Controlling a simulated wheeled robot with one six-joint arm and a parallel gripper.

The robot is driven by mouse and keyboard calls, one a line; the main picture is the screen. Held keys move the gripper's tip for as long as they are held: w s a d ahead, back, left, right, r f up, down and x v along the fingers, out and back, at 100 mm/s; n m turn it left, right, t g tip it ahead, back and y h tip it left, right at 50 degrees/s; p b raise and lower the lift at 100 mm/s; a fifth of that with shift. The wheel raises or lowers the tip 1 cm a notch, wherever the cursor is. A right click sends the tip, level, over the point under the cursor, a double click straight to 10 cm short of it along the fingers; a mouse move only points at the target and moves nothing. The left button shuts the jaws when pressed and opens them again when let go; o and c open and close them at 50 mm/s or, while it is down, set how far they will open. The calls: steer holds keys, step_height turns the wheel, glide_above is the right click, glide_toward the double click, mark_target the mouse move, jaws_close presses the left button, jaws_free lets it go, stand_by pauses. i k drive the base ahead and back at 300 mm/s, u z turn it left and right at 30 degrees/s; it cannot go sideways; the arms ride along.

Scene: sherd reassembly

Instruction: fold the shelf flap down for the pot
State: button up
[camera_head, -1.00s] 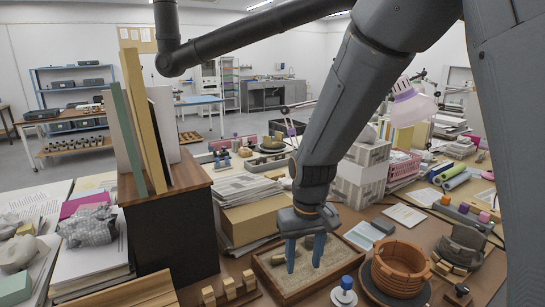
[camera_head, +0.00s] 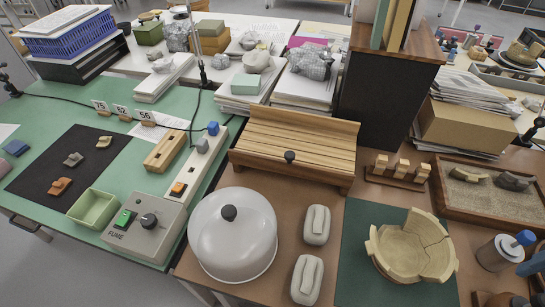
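A slatted wooden shelf (camera_head: 325,152) stands at the back of the brown table, with a low board upright along its rear edge. A black knob (camera_head: 290,156) sits near its front. The slatted panel spreads forward from the rear board; I cannot tell whether it lies fully flat. Nothing rests on it. A cracked, pale yellow pot (camera_head: 412,248) with a broken rim stands on a dark green mat (camera_head: 362,222), right and in front of the shelf. A slate-blue shape (camera_head: 535,264) at the right edge may be part of my gripper; its fingertips are not visible.
A white dome with a black knob (camera_head: 232,240) and two pale oblong blocks (camera_head: 316,225) stand before the shelf. A wooden rack (camera_head: 398,172), a sand tray (camera_head: 480,208) and a blue-capped bottle (camera_head: 500,252) are right. A FUME control box (camera_head: 146,228) is left.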

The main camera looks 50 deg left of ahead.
mark_target(287, 167)
steer(key=z, duration=0.25)
steer(key=k, duration=0.2)
steer(key=u, duration=0.6)
steer(key=i, duration=0.2)
steer(key=u, duration=1.7)
